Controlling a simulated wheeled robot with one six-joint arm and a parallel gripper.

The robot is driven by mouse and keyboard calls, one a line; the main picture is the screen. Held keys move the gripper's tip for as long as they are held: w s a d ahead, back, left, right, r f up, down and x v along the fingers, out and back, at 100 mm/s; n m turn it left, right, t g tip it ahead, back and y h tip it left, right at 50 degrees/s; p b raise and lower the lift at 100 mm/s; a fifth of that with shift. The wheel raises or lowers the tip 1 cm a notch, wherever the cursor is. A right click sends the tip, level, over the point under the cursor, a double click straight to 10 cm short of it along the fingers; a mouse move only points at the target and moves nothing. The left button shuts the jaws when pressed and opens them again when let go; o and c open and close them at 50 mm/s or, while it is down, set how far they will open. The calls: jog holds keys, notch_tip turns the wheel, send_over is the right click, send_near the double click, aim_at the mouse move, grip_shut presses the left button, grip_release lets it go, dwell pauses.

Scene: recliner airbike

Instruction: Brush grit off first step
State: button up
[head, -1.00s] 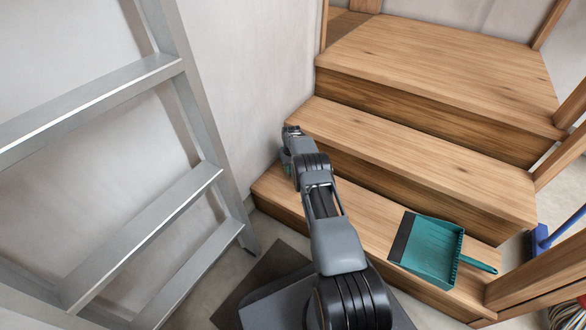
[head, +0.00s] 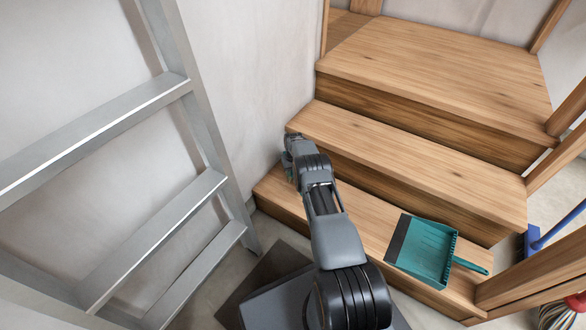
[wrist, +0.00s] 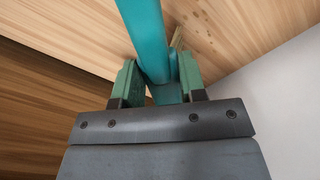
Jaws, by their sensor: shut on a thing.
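My gripper (wrist: 160,78) has green finger pads shut on the teal handle of a brush (wrist: 146,35) in the wrist view. A small tan tuft, perhaps bristles, shows beside the handle. A few dark specks, perhaps grit, lie on the wood beyond it. In the head view my arm reaches to the left end of the stairs by the wall, and it hides the brush and most of the gripper. The first step (head: 372,229) is the lowest wooden tread. A teal dustpan (head: 428,252) with a dark lip lies on its right part.
A grey metal ladder (head: 150,235) stands at the left. A pale wall (head: 255,80) closes off the stairs' left side. The second step (head: 420,155) rises behind the first. Wooden rails and a blue broom (head: 533,242) are at the right. A dark mat (head: 262,270) lies on the floor.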

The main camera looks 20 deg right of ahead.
jog(key=shift+s+r, duration=0.1)
jog(key=shift+s+p, duration=0.55)
jog(key=shift+p, duration=0.6)
jog(key=shift+s+p, duration=0.35)
jog(key=shift+p, duration=0.1)
jog(key=shift+s+f, duration=0.1)
jog(key=shift+f, duration=0.1)
